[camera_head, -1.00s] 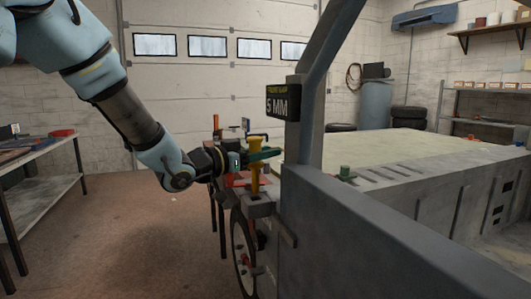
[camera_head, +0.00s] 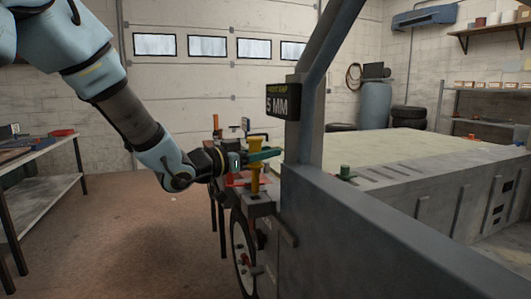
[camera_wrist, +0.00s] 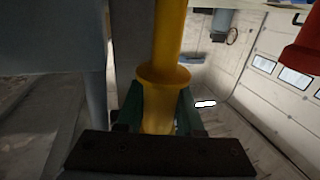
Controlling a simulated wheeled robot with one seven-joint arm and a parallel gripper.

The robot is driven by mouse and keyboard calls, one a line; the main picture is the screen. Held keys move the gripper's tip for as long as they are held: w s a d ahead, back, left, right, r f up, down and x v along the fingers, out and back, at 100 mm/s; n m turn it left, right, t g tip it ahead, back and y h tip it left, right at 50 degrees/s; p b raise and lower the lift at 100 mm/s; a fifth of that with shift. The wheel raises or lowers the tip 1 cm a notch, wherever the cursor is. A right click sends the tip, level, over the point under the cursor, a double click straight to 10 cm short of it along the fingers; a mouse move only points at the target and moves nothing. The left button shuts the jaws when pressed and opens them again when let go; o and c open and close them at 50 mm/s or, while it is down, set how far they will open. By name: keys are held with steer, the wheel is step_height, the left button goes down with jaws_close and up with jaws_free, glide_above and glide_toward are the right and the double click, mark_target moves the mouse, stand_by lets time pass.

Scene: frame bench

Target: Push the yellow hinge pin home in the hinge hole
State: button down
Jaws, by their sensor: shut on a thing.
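The yellow hinge pin (camera_head: 255,179) stands upright over a grey hinge block (camera_head: 260,208) on the near side of the frame. Its flared head shows above my gripper (camera_head: 262,156), whose green fingers cross its upper part from the left. In the wrist view the pin (camera_wrist: 168,38) runs down to a wide collar, and the green fingers of my gripper (camera_wrist: 160,112) lie on both sides of it. My gripper is shut on the pin. The hinge hole is hidden, and I cannot tell how deep the pin sits.
A grey post rises just right of the pin, with a sign (camera_head: 283,103) reading 5 MM. A long grey rail (camera_head: 370,225) runs toward the front right. A wheel (camera_head: 241,255) is below the block. A workbench (camera_head: 45,190) stands at left, with open floor between.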

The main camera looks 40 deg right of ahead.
mark_target(265, 194)
steer(key=shift+f+b, duration=3)
steer(key=shift+f, duration=0.95)
steer(key=shift+c, duration=2.3)
jaws_free()
steer(key=a+b, duration=0.1)
steer(key=a, duration=0.9)
steer(key=shift+w+a, duration=0.35)
steer(key=shift+a, duration=0.05)
steer(key=shift+a, duration=0.1)
